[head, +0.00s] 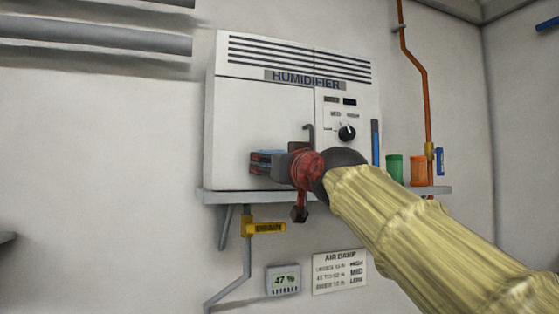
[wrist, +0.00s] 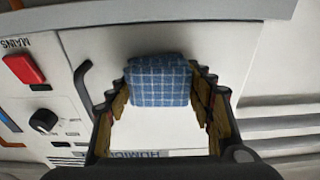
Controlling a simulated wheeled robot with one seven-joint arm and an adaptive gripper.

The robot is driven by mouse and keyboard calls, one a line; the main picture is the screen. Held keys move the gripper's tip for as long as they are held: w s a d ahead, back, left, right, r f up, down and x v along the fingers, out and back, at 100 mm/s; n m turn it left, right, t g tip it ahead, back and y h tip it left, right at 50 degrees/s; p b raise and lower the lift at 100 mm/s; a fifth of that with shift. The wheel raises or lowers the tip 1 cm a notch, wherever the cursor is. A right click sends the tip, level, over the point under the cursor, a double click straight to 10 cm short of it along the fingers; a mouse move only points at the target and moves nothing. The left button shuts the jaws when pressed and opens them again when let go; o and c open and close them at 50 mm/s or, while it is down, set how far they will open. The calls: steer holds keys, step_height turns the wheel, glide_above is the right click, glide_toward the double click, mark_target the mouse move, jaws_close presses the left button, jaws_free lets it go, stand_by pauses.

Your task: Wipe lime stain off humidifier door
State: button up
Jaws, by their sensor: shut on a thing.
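The humidifier (head: 225,60) is a white wall unit, and its door (head: 255,115) is the plain left panel, shut, with a dark handle (head: 308,133) at its right edge. My gripper (head: 265,163) is in front of the door's lower part, left of the handle. It is shut on a folded blue checked cloth (wrist: 158,80), which shows between the fingers in the wrist view. The door (wrist: 165,135) appears upside down there, with its handle (wrist: 83,78) left of the cloth. I see no lime stain on the visible door; the area behind the cloth and gripper is hidden. Contact with the door cannot be told.
The unit stands on a grey shelf (head: 225,197) with a green cup (head: 394,168) and an orange cup (head: 418,170) at right. A dark knob (head: 347,132) is right of the handle.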

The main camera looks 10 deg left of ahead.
mark_target(247, 162)
steer(key=shift+s+a+f+p, duration=0.1)
steer(key=shift+s+a+p, duration=0.35)
steer(key=shift+a+p, duration=0.25)
steer(key=shift+s+a+p, duration=0.45)
steer(key=shift+a, duration=0.35)
steer(key=shift+s+a+f+p, duration=0.1)
steer(key=shift+s+a+p, duration=0.35)
steer(key=shift+a+p, duration=0.25)
steer(key=shift+r, duration=0.1)
steer(key=shift+r+b+v, duration=0.2)
steer(key=shift+b+v, duration=0.55)
steer(key=shift+v, duration=0.75)
steer(key=shift+r+b+v, duration=0.15)
steer(key=shift+b+v, duration=0.6)
steer(key=shift+v, duration=0.7)
steer(key=shift+s+d, duration=0.1)
steer(key=shift+s, duration=0.05)
steer(key=shift+b+v, duration=0.75)
steer(key=shift+v, duration=0.6)
steer(key=shift+r, duration=0.2)
